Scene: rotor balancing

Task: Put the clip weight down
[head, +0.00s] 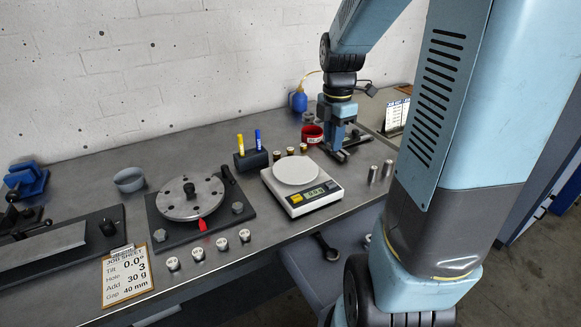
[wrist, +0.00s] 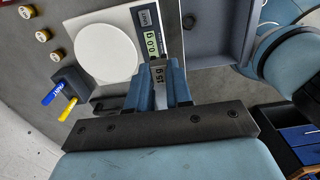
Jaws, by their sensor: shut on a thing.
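My gripper (head: 342,152) hangs pointing down to the right of and behind the bench scale (head: 318,202) in the head view. I cannot tell its exact height above the bench. In the wrist view its fingers (wrist: 159,88) are shut on a small grey clip weight (wrist: 158,76) with a light number label. The weight is largely hidden between the fingers in the wrist view and cannot be made out in the head view. In the wrist view the scale's lit display (wrist: 152,46) lies just beyond the fingertips, and its round white pan (wrist: 107,53) is bare.
Several small labelled weights (head: 221,243) stand along the bench front, by the rotor disc (head: 190,199) and job card (head: 127,276). Brass-coloured pieces (head: 290,151), a marker block (head: 251,161) and a red cup (head: 312,133) surround the scale. Two steel cylinders (head: 387,168) stand right of it.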

